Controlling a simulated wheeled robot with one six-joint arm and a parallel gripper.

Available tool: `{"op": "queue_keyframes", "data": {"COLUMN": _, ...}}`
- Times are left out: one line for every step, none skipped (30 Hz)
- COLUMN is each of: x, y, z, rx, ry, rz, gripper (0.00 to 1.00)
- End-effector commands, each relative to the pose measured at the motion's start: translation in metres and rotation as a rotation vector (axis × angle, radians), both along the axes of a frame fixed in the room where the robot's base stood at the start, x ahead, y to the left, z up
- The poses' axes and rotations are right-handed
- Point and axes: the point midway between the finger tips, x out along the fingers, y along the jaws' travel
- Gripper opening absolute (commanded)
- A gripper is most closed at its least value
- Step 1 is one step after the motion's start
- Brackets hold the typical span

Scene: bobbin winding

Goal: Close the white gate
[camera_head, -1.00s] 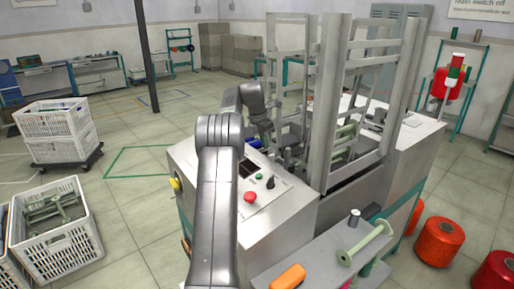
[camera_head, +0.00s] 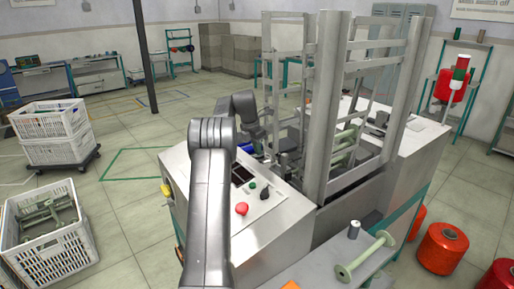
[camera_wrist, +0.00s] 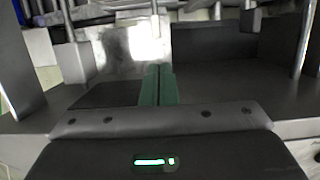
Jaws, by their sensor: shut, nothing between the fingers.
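The white gate (camera_head: 360,72) appears in the head view as a pale, upright barred frame on the machine, right of my arm. Its rungs run between tall posts. A second pale barred frame (camera_head: 290,55) stands behind it to the left. I cannot tell how far the gate stands from its closed position. My arm reaches over the control panel towards the inside of the machine, left of the near post. My gripper shows in the wrist view with its green fingers (camera_wrist: 158,85) together and empty. In the head view its fingertips are hard to make out. No contact with the gate is visible.
The control panel has a red button (camera_head: 241,209). A pale green bobbin (camera_head: 365,257) lies on a grey shelf at the front right. Red-orange yarn cones (camera_head: 442,248) stand on the floor at right. White crates (camera_head: 48,238) stand at left, with open floor between them and the machine.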

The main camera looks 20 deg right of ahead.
Motion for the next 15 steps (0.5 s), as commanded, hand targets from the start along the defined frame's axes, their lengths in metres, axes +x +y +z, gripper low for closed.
{"op": "queue_keyframes", "data": {"x": 0.0, "y": -0.003, "z": -0.011, "rx": 0.001, "ry": 0.004, "rz": -0.001, "gripper": 0.0}}
{"op": "queue_keyframes", "data": {"x": 0.0, "y": -0.004, "z": -0.016, "rx": 0.002, "ry": 0.004, "rz": -0.001, "gripper": 0.0}}
{"op": "queue_keyframes", "data": {"x": 0.001, "y": -0.006, "z": -0.023, "rx": 0.001, "ry": 0.003, "rz": -0.001, "gripper": 0.0}}
{"op": "queue_keyframes", "data": {"x": 0.001, "y": -0.007, "z": -0.028, "rx": 0.001, "ry": 0.003, "rz": -0.001, "gripper": 0.0}}
{"op": "queue_keyframes", "data": {"x": 0.001, "y": -0.008, "z": -0.033, "rx": 0.001, "ry": 0.003, "rz": -0.001, "gripper": 0.0}}
{"op": "queue_keyframes", "data": {"x": 0.002, "y": -0.01, "z": -0.039, "rx": 0.001, "ry": 0.003, "rz": -0.001, "gripper": 0.0}}
{"op": "queue_keyframes", "data": {"x": 0.002, "y": -0.011, "z": -0.043, "rx": 0.001, "ry": 0.003, "rz": -0.002, "gripper": 0.0}}
{"op": "queue_keyframes", "data": {"x": 0.002, "y": -0.012, "z": -0.047, "rx": 0.001, "ry": 0.002, "rz": -0.001, "gripper": 0.0}}
{"op": "queue_keyframes", "data": {"x": 0.002, "y": -0.013, "z": -0.051, "rx": 0.001, "ry": 0.002, "rz": -0.001, "gripper": 0.0}}
{"op": "queue_keyframes", "data": {"x": 0.003, "y": -0.014, "z": -0.054, "rx": 0.001, "ry": 0.002, "rz": -0.001, "gripper": 0.0}}
{"op": "queue_keyframes", "data": {"x": 0.003, "y": -0.014, "z": -0.057, "rx": 0.0, "ry": 0.002, "rz": 0.0, "gripper": 0.0}}
{"op": "queue_keyframes", "data": {"x": 0.003, "y": -0.015, "z": -0.06, "rx": 0.0, "ry": 0.002, "rz": 0.0, "gripper": 0.0}}
{"op": "queue_keyframes", "data": {"x": 0.003, "y": -0.015, "z": -0.061, "rx": 0.0, "ry": 0.002, "rz": 0.0, "gripper": 0.0}}
{"op": "queue_keyframes", "data": {"x": 0.003, "y": -0.016, "z": -0.063, "rx": 0.001, "ry": 0.001, "rz": 0.0, "gripper": 0.0}}
{"op": "queue_keyframes", "data": {"x": 0.003, "y": -0.016, "z": -0.063, "rx": 0.0, "ry": 0.001, "rz": 0.0, "gripper": 0.0}}
